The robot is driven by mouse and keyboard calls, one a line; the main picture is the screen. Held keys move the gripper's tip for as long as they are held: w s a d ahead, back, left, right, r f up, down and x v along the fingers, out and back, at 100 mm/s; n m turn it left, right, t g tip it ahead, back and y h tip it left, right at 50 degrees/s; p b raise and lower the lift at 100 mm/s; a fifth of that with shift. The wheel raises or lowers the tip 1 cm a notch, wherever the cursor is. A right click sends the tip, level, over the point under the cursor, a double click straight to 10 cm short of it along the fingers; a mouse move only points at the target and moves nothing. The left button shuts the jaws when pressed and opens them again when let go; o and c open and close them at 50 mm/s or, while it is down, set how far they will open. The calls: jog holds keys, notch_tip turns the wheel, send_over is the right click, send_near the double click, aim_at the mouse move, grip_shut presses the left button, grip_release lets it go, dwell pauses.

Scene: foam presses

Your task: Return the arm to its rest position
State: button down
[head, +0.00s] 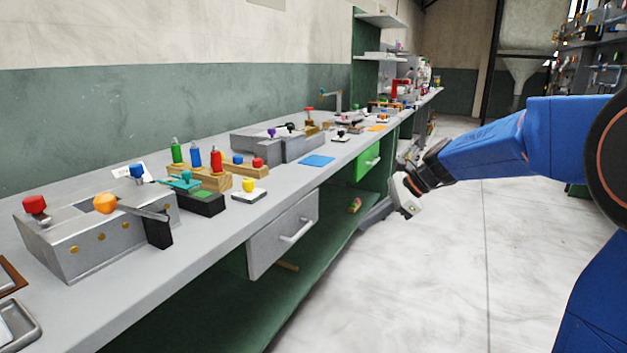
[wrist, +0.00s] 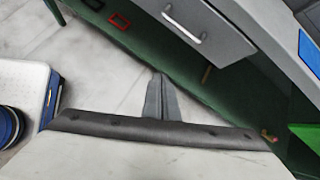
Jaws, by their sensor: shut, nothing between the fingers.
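My blue arm (head: 490,148) reaches in from the right in the head view, over the open floor beside the workbench. My gripper (head: 407,197) hangs at its end, near the bench's front but apart from it. In the wrist view, the two grey fingers (wrist: 160,97) are together with nothing between them. The fingertips are too small to make out in the head view.
The long grey bench (head: 225,222) runs along the left, with a grey drawer (head: 283,235), a green drawer (head: 368,160) and a green lower shelf (head: 300,275). Presses, bottles and a blue pad (head: 317,161) stand on top. The pale floor (head: 450,270) is clear.

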jog(key=s+d+f+n+h, duration=0.2)
jog(key=s+d+n, duration=0.2)
jog(key=s, duration=0.8)
jog(key=s+d+f+n+t+h, duration=0.1)
jog(key=s+d+f+n+h, duration=0.1)
jog(key=s+n, duration=0.6)
jog(key=s+d+f+n+t+h, duration=0.1)
jog(key=s+d+f+n+h, duration=0.2)
jog(key=s, duration=1.2)
jog(key=shift+s+d+n+h, duration=0.3)
jog(key=shift+d+n+h, duration=0.3)
jog(key=shift+d+n, duration=0.9)
jog(key=shift+a, duration=0.1)
